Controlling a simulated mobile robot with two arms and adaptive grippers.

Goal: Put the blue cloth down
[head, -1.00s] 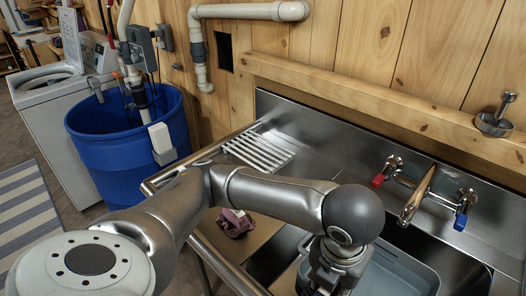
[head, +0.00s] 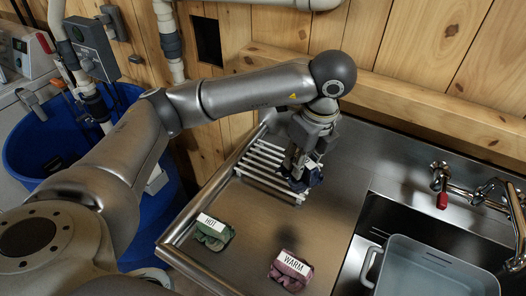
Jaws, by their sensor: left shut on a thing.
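My left gripper (head: 300,172) points down over the white slatted rack (head: 262,163) on the steel drainboard. The gripper hides part of the cloth. The cloth is at the rack's right end; I cannot tell whether it touches the rack. My right gripper is out of view.
A green cloth marked HOT (head: 213,234) and a maroon cloth marked WARM (head: 290,272) lie on the drainboard's (head: 249,222) front part. A grey basin (head: 428,268) sits in the sink at right. The tap (head: 442,178) is at the wall.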

